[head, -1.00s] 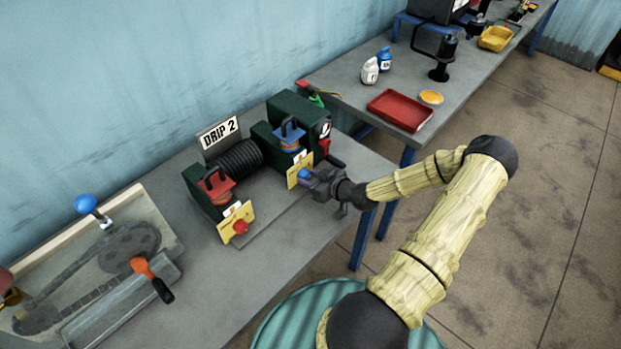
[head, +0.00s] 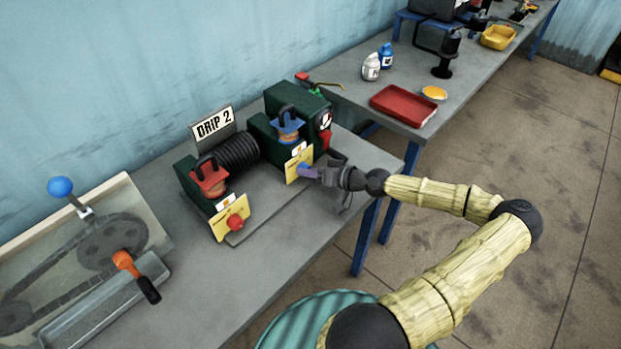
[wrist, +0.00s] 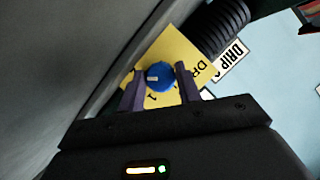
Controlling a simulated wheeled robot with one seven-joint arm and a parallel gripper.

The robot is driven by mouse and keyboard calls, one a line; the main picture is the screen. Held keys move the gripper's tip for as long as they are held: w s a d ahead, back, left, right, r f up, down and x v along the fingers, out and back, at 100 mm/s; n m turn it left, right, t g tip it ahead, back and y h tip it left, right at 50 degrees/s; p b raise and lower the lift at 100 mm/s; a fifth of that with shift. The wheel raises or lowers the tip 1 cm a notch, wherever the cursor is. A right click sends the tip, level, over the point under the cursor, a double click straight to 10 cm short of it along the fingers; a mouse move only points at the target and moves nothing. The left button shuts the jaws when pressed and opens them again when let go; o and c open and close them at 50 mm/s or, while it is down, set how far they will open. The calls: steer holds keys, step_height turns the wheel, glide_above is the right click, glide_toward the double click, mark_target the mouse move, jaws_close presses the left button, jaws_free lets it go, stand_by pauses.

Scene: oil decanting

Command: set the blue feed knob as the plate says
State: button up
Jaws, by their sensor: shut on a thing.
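The blue feed knob (wrist: 160,75) sits on a yellow dial card (wrist: 186,50) and bears a small white mark. In the wrist view my gripper (wrist: 158,82) has its two fingers on either side of the knob and is shut on it. In the head view my gripper (head: 313,172) meets the knob (head: 302,170) at the front of the green machine (head: 290,101). A "1" shows on the card below the knob; other numbers are partly hidden. The white plate (head: 213,124) reads "DRIP 2" and stands behind the black ribbed cylinder (head: 238,153).
A red knob (head: 235,222) on a second yellow card (head: 221,228) is to the left. A lever with a blue ball (head: 60,187) and an orange-black handle (head: 137,276) are further left. A red tray (head: 404,106) and bottles (head: 371,67) stand on the back table.

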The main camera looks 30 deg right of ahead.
stand_by(0.4)
steer(key=o, duration=1)
steer(key=shift+d, duration=0.1)
